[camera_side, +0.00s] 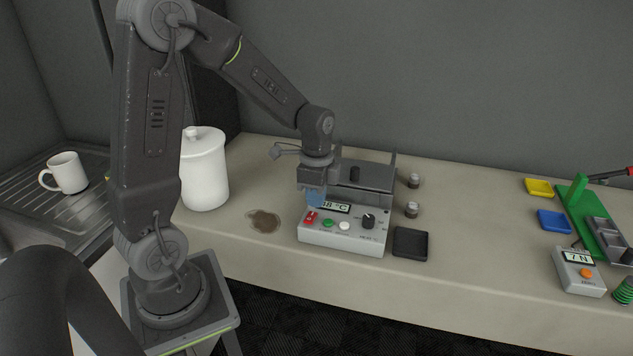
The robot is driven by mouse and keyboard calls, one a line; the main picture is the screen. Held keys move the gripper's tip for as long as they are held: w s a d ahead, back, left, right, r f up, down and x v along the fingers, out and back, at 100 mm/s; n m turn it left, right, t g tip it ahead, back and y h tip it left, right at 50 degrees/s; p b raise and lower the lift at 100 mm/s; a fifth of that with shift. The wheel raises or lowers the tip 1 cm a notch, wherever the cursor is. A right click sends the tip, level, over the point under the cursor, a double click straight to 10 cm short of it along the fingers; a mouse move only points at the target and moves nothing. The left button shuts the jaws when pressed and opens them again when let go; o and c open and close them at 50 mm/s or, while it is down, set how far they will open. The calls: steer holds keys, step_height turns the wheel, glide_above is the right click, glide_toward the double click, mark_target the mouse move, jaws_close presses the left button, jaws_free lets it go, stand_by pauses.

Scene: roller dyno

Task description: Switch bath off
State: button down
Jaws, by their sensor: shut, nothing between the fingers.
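The bath (345,237) is a light grey box on the bench with a dark grey lidded part at its back. Its front panel has a display (338,208) partly hidden by my gripper, with "8 °C" readable. A red switch (310,217) sits at the panel's left; its position is too small to tell. A green button (327,224), a white button (345,226) and a black knob (368,221) are to its right. My gripper (314,203) is shut and empty, pointing down just above the red switch. I cannot tell whether it touches the switch.
A black tray (410,243) lies right of the bath, with two small jars (412,209) behind it. A brown stain (263,221) and a white canister (205,170) are to the left. A green rig (590,225) and a meter (578,272) stand at the far right.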

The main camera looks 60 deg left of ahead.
step_height(320, 180, up, 14)
steer(key=w+a, duration=0.1)
steer(key=a, duration=0.1)
steer(key=shift+w+f, duration=0.2)
steer(key=shift+w, duration=0.2)
steer(key=s+d+r+n+t, duration=0.1)
steer(key=s+d+n+t, duration=0.65)
steer(key=s+d, duration=0.65)
steer(key=m+g+h, duration=0.1)
steer(key=m+g, duration=0.7)
steer(key=g, duration=0.1)
glide_above(308, 221)
steer(key=w+a, duration=0.2)
steer(key=x, duration=0.2)
steer(key=shift+n, duration=0.25)
steer(key=x, duration=0.9)
steer(key=w+x, duration=0.1)
steer(key=x, duration=0.4)
steer(key=shift+s, duration=0.1)
